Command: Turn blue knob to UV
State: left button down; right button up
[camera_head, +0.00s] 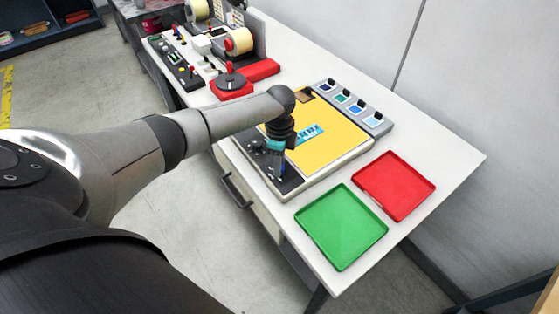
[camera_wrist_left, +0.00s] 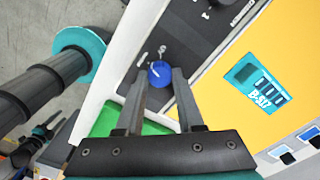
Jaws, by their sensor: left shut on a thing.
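The blue knob (camera_wrist_left: 160,74) stands on the dark control strip (camera_wrist_left: 188,38) in the left wrist view. Pale marks lie on the strip close to it, too small to read, so I cannot tell which setting it points to. My left gripper (camera_wrist_left: 162,80) is shut on the blue knob, with one finger on each side of it. In the head view my left gripper (camera_head: 277,170) points down at the front strip of the yellow-topped panel (camera_head: 338,140), and mostly hides the knob there.
A teal label (camera_head: 308,134) lies on the yellow surface. A green tray (camera_head: 341,226) and a red tray (camera_head: 394,185) lie to the right. A red-based device (camera_head: 231,86) and label rolls (camera_head: 239,41) stand farther left.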

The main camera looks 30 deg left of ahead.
pick_arm(q)
jog(key=m, duration=0.4)
jog(key=shift+d+m, duration=0.1)
jog(key=shift+m, duration=2.1)
jog(key=c, duration=0.5)
grip_release()
jog(key=shift+r, duration=0.1)
notch_tip(320, 180, up, 15)
jog(key=shift+r, duration=0.1)
